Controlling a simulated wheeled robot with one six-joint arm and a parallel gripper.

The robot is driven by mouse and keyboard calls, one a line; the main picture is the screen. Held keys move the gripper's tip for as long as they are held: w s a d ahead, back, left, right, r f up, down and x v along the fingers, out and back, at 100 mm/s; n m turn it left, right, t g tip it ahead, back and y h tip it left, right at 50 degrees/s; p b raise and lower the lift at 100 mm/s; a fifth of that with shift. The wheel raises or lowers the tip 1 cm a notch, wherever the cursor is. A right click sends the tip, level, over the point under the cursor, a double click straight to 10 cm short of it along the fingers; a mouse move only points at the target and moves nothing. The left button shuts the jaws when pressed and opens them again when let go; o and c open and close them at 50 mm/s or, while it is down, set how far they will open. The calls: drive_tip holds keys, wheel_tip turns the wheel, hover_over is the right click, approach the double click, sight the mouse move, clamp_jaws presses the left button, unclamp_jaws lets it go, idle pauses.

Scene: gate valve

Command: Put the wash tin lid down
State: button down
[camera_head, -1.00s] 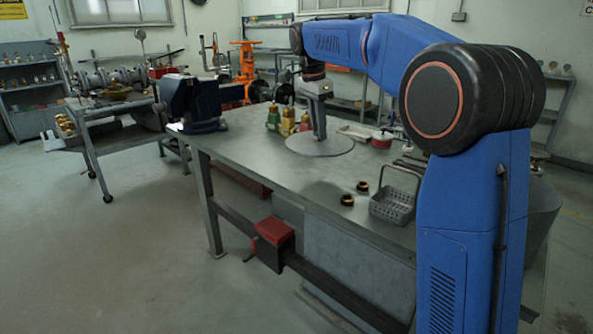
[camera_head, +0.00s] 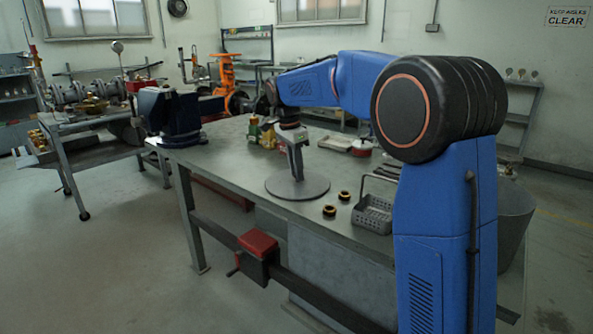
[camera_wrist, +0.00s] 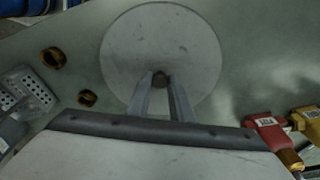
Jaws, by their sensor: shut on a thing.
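The wash tin lid is a flat grey disc (camera_head: 318,187) with a small centre knob, at or just above the steel bench (camera_head: 225,160). Its left side is near the bench's front edge. I cannot tell whether it touches the bench top. My gripper (camera_head: 298,178) points down over the lid's centre. In the wrist view, the fingers of my gripper (camera_wrist: 159,82) are shut on the dark knob, and the pale lid (camera_wrist: 160,40) spreads out around them, looking level.
Two brass rings (camera_head: 344,196) and a perforated basket (camera_head: 372,215) stand right of the lid. A vise (camera_head: 170,118) sits at the left end. A grey tub (camera_head: 514,232) stands at right.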

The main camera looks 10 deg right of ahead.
sight(292, 183)
drive_tip(key=c, duration=1.6)
unclamp_jaws()
drive_tip(key=shift+f, duration=0.1)
drive_tip(key=r, duration=0.4)
drive_tip(key=a+r, duration=0.1)
drive_tip(key=r, duration=0.7)
drive_tip(key=shift+s+a, duration=0.2)
drive_tip(key=shift+a, duration=0.15)
